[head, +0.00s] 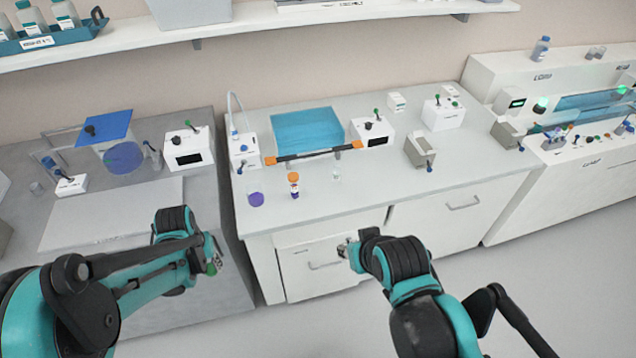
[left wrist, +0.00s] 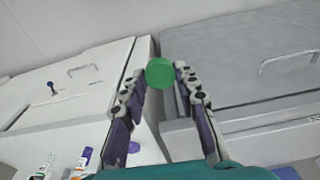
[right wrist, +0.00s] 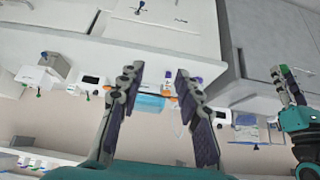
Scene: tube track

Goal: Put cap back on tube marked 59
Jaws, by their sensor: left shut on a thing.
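My left gripper (head: 216,256) is shut on a round green cap (left wrist: 160,73), which sits between its fingertips in the left wrist view. The cap also shows at the left gripper in the right wrist view (right wrist: 284,69). The left gripper is in front of the benches, low and clear of the worktops. My right gripper (head: 345,249) is open and empty in front of the middle bench's drawers. I cannot read the number 59 on any tube.
Behind is an orange-ended black bar (head: 312,154) before a blue panel (head: 307,130). A machine with several small tubes (head: 580,140) stands at right. The middle bench's front is mostly clear.

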